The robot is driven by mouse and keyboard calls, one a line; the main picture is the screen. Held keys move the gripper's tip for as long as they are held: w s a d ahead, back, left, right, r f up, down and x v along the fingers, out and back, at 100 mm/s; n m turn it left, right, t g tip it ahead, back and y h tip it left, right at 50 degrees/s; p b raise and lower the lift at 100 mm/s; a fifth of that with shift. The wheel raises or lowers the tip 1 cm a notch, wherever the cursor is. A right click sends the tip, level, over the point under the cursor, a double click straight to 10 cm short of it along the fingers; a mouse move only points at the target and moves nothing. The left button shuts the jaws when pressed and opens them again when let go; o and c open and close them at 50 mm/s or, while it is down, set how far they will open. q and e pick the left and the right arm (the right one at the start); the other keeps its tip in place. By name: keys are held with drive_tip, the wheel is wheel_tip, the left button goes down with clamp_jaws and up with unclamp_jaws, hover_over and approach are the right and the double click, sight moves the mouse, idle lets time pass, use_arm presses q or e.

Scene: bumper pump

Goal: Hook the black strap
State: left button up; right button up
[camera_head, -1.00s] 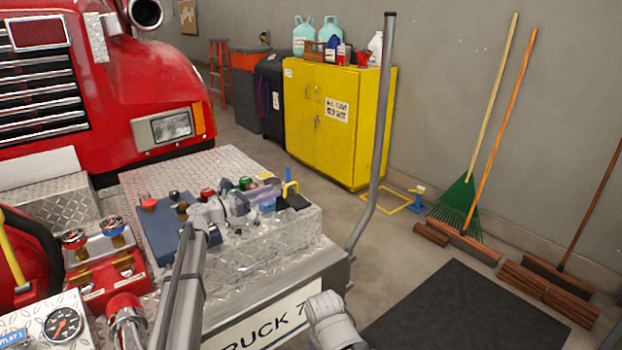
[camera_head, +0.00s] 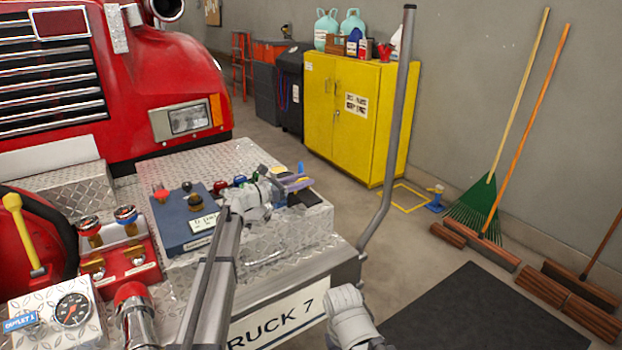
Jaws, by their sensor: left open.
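My left gripper (camera_head: 292,184) is open over the right end of the diamond-plate bumper deck (camera_head: 262,238). A small flat black item (camera_head: 301,199) lies at the deck's right edge, just below and beside the fingers. It may be the black strap, but its shape is partly covered by the gripper and too small to tell. A blue and yellow piece shows behind the fingers, mostly hidden. I cannot tell whether the fingers touch anything. Of my right arm only a grey link shows at the bottom; its gripper is out of view.
A blue control box (camera_head: 183,233) with knobs stands left of my left wrist. Red gauge fittings (camera_head: 125,250) are at the lower left. A grey upright pole (camera_head: 398,120) rises at the bumper's right corner. A yellow cabinet (camera_head: 340,140) stands behind, with open floor between.

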use_arm(q)
drive_tip(key=x, duration=0.3)
drive_tip(key=shift+w+d, duration=0.15)
clamp_jaws()
idle(1.3)
